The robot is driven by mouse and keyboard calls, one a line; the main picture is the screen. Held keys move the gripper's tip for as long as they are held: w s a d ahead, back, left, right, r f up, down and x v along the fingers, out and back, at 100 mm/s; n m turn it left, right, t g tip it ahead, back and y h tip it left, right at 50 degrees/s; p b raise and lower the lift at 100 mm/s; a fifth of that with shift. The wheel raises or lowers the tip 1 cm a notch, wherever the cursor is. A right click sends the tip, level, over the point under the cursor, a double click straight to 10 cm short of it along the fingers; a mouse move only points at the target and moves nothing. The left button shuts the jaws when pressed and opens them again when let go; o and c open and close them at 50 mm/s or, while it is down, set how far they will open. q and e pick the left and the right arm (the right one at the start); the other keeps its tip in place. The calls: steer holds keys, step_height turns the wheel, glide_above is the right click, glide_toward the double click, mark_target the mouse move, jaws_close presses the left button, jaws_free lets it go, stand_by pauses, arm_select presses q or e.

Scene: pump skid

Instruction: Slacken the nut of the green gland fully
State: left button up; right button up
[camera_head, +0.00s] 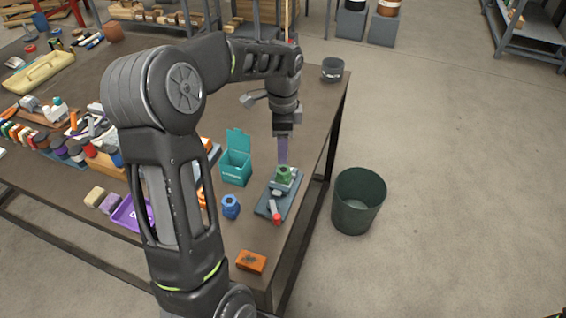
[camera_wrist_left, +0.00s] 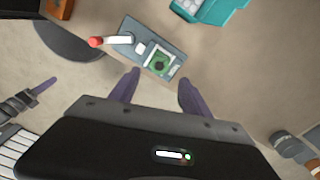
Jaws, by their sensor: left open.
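The green gland (camera_head: 284,174) stands on a small grey plate (camera_head: 265,208) with a red-tipped lever (camera_head: 277,218), near the table's right edge. In the left wrist view the gland (camera_wrist_left: 160,63) shows from above as a green ring with a dark centre, in a pale square mount. My left gripper (camera_head: 283,160) points down just above the gland. Its purple fingers (camera_wrist_left: 158,80) are apart with nothing between them, and the gland lies just beyond their tips. Whether they touch it is unclear. A purple fingertip, apparently of my right gripper (camera_wrist_left: 42,87), shows side-on at the left wrist view's left edge.
A teal open-lidded box (camera_head: 236,167) and a blue fitting (camera_head: 231,207) stand left of the plate. An orange block (camera_head: 251,261) lies at the near edge. A dark bin (camera_head: 358,202) stands on the floor to the right. Open floor lies beyond.

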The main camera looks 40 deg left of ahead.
mark_target(283, 168)
arm_select(q)
steer(key=shift+f, duration=0.1)
steer(key=shift+f+p, duration=0.8)
steer(key=shift+f, duration=3.1)
steer(key=shift+c, duration=0.5)
jaws_close()
